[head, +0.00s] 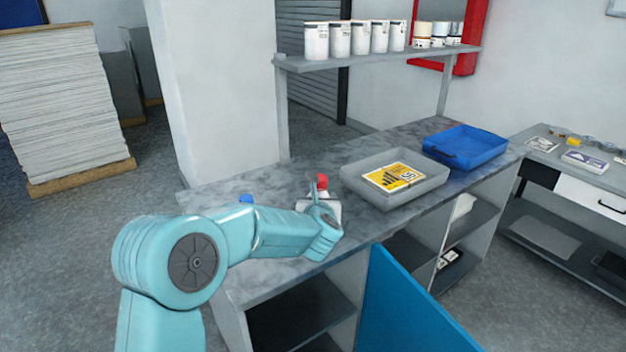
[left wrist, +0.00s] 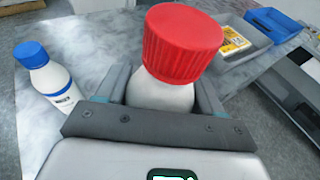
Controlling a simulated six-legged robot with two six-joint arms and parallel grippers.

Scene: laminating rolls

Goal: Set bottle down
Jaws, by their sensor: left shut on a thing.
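A white bottle with a red cap (head: 321,182) is at my left gripper (head: 322,214) over the grey marbled counter (head: 375,152). In the left wrist view the ridged red cap (left wrist: 183,45) is large and close, and my left gripper (left wrist: 160,95) is shut around the white neck below it. The bottle's base is hidden, so I cannot tell whether it touches the counter. A second white bottle with a blue cap (left wrist: 45,75) stands on the counter to the left; in the head view only its blue cap (head: 246,198) shows behind my arm. My right gripper is not in view.
A grey tray (head: 385,203) holding a yellow packet (head: 394,178) stands to the right of the red-capped bottle. A blue tray (head: 466,146) is farther right. A shelf (head: 385,58) with several white tubs runs above the counter's back edge.

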